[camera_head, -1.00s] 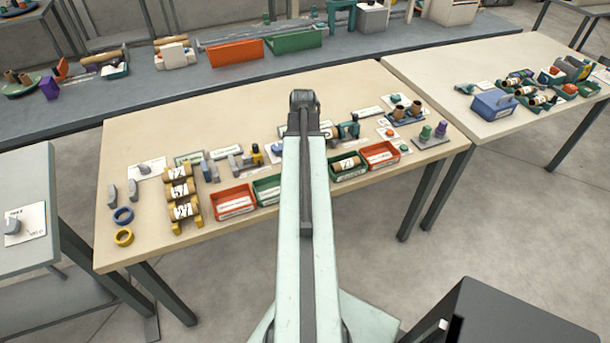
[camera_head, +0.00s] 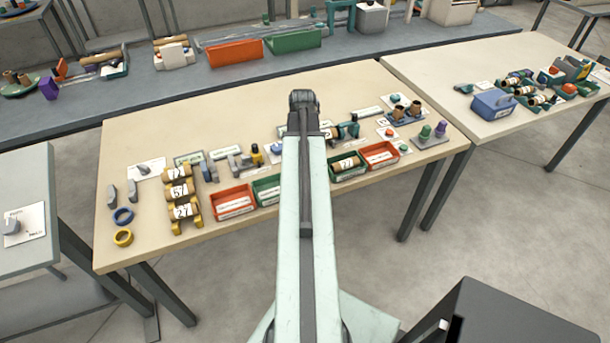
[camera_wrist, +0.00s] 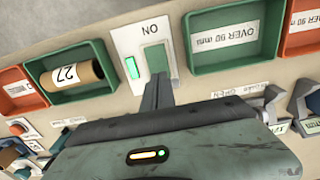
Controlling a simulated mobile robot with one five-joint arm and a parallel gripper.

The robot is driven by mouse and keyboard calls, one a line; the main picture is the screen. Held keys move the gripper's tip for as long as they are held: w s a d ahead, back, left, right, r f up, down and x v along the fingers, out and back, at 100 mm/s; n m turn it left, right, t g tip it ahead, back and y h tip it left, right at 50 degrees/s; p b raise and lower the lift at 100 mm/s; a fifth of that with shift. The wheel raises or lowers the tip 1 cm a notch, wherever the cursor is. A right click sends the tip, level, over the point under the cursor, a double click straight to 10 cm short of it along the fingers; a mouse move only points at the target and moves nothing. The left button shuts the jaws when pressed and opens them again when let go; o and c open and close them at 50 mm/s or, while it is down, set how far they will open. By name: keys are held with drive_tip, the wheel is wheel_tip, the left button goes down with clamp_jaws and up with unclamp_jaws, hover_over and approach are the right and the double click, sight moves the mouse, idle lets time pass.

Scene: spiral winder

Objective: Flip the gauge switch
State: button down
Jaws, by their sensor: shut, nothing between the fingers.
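The switch (camera_wrist: 155,60) is a green block on a white plate in the middle of the wrist view. The plate (camera_wrist: 126,42) reads ON, upside down in this view. A small bright green light (camera_wrist: 132,68) glows beside the switch. My gripper (camera_wrist: 158,82) is shut and empty. Its dark fingertips are at the near edge of the switch in this view; I cannot tell whether they touch it. In the head view my arm hides the gripper and the switch.
Green bins (camera_wrist: 195,72) and red bins (camera_head: 233,202) stand in a row along the table (camera_head: 230,128), close on both sides of the switch. One green bin holds a tube marked 27 (camera_wrist: 72,75). A rack of numbered tubes (camera_head: 180,190) stands at the left.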

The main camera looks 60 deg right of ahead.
drive_tip(key=shift+f+b, duration=0.95)
idle(0.4)
drive_tip(key=shift+r, duration=0.1)
wheel_tip(320, 180, up, 7)
drive_tip(key=p, duration=0.7)
